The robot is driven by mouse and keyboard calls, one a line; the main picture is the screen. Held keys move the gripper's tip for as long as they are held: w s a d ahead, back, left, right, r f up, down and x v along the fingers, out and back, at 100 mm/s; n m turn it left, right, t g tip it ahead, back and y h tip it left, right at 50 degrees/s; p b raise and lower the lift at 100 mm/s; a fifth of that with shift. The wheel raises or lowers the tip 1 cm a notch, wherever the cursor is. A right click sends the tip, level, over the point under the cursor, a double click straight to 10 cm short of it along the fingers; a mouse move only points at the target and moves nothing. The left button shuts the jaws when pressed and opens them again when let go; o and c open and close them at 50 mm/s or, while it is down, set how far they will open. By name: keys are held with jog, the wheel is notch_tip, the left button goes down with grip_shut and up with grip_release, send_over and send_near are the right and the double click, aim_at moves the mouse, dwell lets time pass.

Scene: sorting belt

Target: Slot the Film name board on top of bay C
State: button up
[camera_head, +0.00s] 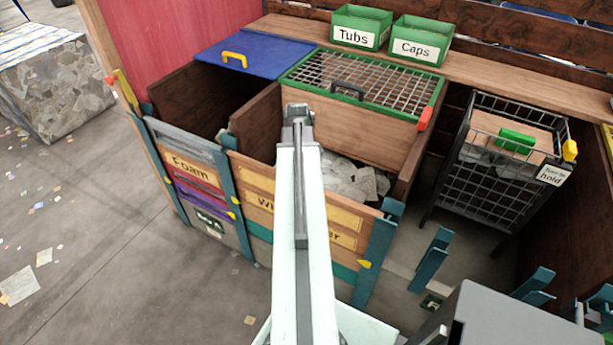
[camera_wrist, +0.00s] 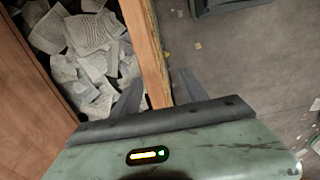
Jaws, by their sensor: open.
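No board with a readable Film name shows. The middle bay's front stack has an upper wooden board with a yellow plate (camera_head: 344,217); my arm covers the middle of that plate, so its word is hidden. Below it is a board lettered "Wh…er" (camera_head: 262,206), partly covered. In the wrist view, my gripper (camera_wrist: 158,92) is open, its two fingers on either side of the top edge of a wooden board (camera_wrist: 147,45). I cannot tell whether they touch it. In the head view my arm hides the gripper. No bay letter C is readable.
The left bay has a Foam board (camera_head: 190,166) and a blue lid (camera_head: 255,57). Pale paper (camera_wrist: 95,45) fills the middle bay, under a green-framed mesh lid (camera_head: 365,78). A wire cage (camera_head: 497,190) stands in the right bay beside blue posts (camera_head: 430,260).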

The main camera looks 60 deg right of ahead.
jog(key=s+d, duration=0.1)
jog(key=s, duration=0.1)
jog(key=shift+s+d, duration=0.3)
jog(key=shift+d, duration=0.1)
notch_tip(320, 180, down, 8)
jog(key=b, duration=0.8)
jog(key=shift+r, duration=0.1)
jog(key=shift+c, duration=0.3)
grip_shut()
jog(key=shift+w+a, duration=0.1)
dwell(1.7)
